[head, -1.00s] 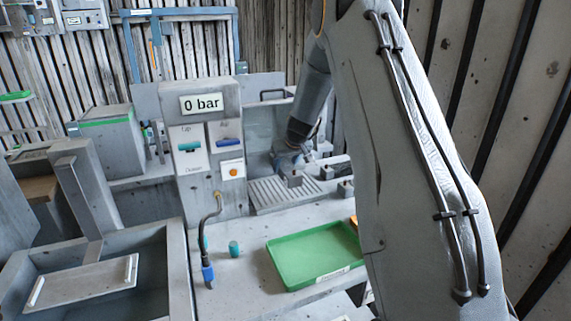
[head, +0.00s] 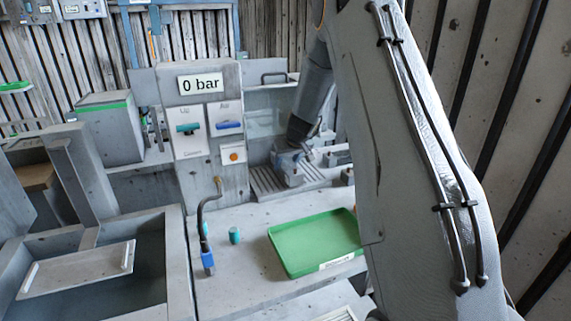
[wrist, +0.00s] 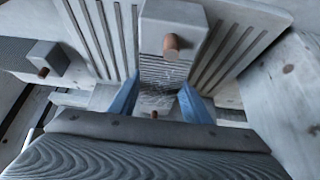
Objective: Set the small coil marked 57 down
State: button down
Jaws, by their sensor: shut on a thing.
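My gripper (head: 291,158) is over the slatted rack behind the green tray. In the wrist view its blue fingers (wrist: 158,100) are shut on a grey coil (wrist: 172,24) with a ribbed body and a copper stud on its end block. The coil is over the slatted rack (wrist: 102,38). In the head view the gripper mostly hides it. I cannot tell whether it touches the slats. No number can be read on it.
Another grey block with a copper stud (wrist: 47,58) is at the left in the wrist view. The green tray (head: 310,272) is empty on the bench. A panel reads 0 bar (head: 201,84).

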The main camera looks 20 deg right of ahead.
jog(key=shift+f+b, duration=0.35)
jog(key=shift+b, duration=0.2)
jog(key=c, duration=0.9)
grip_release()
jog(key=shift+f, duration=0.1)
jog(key=shift+b+v, duration=0.95)
jog(key=shift+v, duration=3)
